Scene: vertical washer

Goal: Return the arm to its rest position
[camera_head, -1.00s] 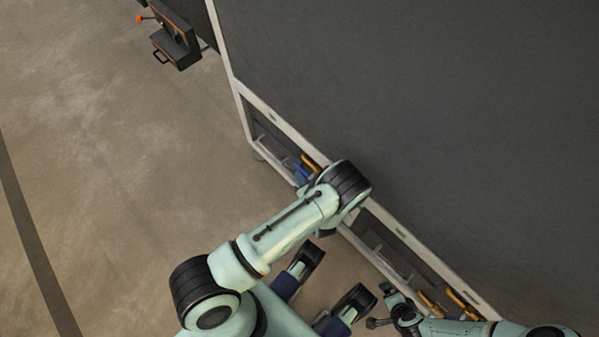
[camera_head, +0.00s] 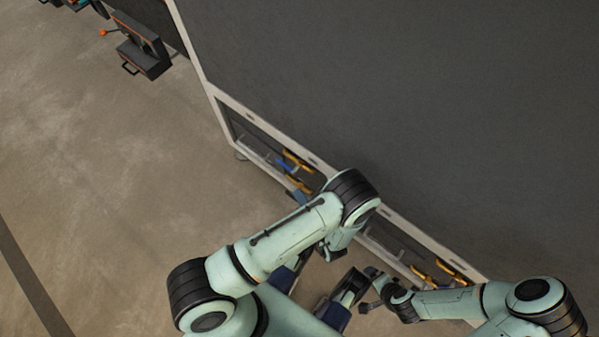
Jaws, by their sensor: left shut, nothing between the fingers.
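My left arm (camera_head: 290,238) comes in from the lower left and bends at a black-ringed elbow close to the pale frame. Its forearm turns down beneath the elbow, and my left gripper (camera_head: 328,252) is small and mostly hidden there; no object shows in it. My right arm (camera_head: 450,303) comes in from the lower right, bent at its elbow. Its dark end, with my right gripper (camera_head: 372,290), points left beside the lower part of the frame; its jaws are too small to judge.
A large dark grey panel (camera_head: 420,110) fills the upper right. Its pale frame (camera_head: 208,85) runs diagonally close to both arms. Yellow-handled tools (camera_head: 440,270) sit in openings along it. A dark device with a handle (camera_head: 143,50) stands at upper left. Open floor (camera_head: 90,170) lies left.

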